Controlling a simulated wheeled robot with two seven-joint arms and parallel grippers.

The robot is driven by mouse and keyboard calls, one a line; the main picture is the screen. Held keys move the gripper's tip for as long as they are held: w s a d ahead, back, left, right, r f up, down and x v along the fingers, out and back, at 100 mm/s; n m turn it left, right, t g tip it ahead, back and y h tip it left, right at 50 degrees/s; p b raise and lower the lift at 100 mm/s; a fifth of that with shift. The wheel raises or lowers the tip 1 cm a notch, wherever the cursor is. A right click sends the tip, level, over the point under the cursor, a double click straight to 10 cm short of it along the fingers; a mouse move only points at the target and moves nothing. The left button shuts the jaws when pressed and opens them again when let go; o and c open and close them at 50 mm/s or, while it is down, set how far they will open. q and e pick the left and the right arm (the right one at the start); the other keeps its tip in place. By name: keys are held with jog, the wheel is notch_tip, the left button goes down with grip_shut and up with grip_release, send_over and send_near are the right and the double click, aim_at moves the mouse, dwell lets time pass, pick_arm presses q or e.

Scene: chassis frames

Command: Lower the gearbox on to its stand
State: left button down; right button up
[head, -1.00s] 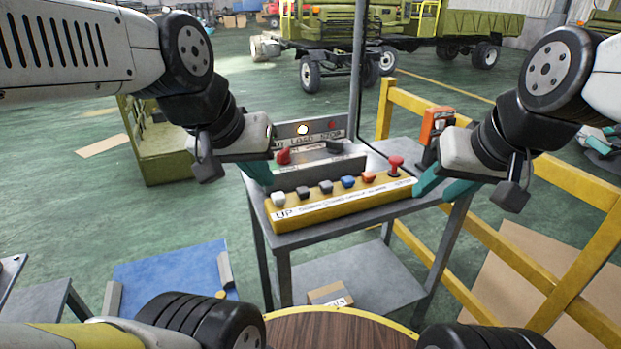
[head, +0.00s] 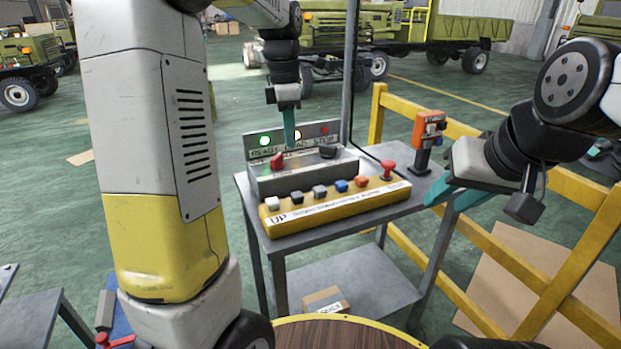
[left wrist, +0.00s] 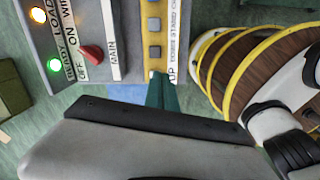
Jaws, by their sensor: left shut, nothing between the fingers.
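Neither the gearbox nor its stand can be made out. A yellow control box (head: 385,197) with a row of buttons and a red mushroom knob (head: 388,171) lies on a grey cart. Its left end reads UP. Behind it is a grey switch panel (head: 310,178) with a red switch handle (head: 278,160) and a black one (head: 328,151). A green lamp (head: 264,141) and an amber lamp are lit. My left gripper (head: 289,125) is shut and empty, pointing down in front of the lamps; its teal fingers also show in the left wrist view (left wrist: 165,90). My right gripper (head: 442,188) is by the box's right end.
An orange device (head: 428,130) stands on a post at the cart's back right. A yellow railing (head: 480,235) runs along the right. A carton (head: 325,300) lies on the lower shelf. A round wooden top (head: 340,334) is at the bottom. Trucks stand far behind.

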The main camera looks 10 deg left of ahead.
aim_at(297, 194)
pick_arm(q)
jog(key=w+n, duration=0.1)
jog(key=f+n, duration=0.1)
jog(key=w, duration=0.1)
jog(key=shift+w+d+f+n+g, duration=0.3)
jog(key=shift+n, duration=0.1)
jog(key=shift+f, duration=0.1)
notch_tip(297, 194, down, 14)
jog(key=shift+r, duration=0.1)
dwell(0.4)
